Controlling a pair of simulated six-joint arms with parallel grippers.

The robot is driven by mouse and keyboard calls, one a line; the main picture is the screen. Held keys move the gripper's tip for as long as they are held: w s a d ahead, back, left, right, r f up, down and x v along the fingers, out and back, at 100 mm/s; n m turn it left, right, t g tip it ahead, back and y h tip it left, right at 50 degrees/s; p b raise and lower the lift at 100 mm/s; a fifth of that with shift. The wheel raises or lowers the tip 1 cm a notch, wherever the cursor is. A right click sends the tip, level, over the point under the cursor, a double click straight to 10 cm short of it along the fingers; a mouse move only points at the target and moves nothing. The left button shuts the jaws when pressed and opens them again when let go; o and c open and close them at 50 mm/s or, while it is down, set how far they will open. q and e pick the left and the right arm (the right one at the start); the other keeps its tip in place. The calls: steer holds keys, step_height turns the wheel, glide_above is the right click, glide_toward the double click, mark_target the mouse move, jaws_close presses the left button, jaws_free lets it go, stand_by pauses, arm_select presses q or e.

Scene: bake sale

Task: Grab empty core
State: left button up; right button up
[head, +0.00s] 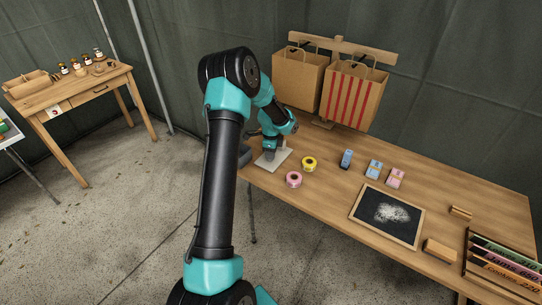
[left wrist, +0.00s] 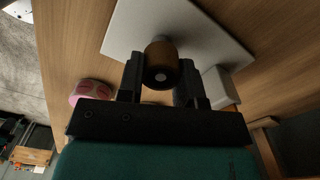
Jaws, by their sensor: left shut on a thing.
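The empty core is a short brown cylinder (left wrist: 161,57) with a pale spot at its middle, seen in the left wrist view. My left gripper (left wrist: 160,82) is shut on it, with one dark finger on each side. In the head view my left gripper (head: 270,151) is low over a white square plate (head: 281,158) at the table's left end; the core is hidden there. The plate (left wrist: 140,18) lies behind the core in the left wrist view. I cannot tell whether the core touches it. My right gripper is not in view.
A pink roll (head: 293,180) and a yellow roll (head: 309,164) lie right of the plate. Paper bags (head: 352,97) hang behind. The table front between rolls and chalkboard is clear.

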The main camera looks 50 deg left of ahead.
arm_select(q)
step_height(320, 180, up, 8)
steer(key=shift+r, duration=0.1)
stand_by(0.6)
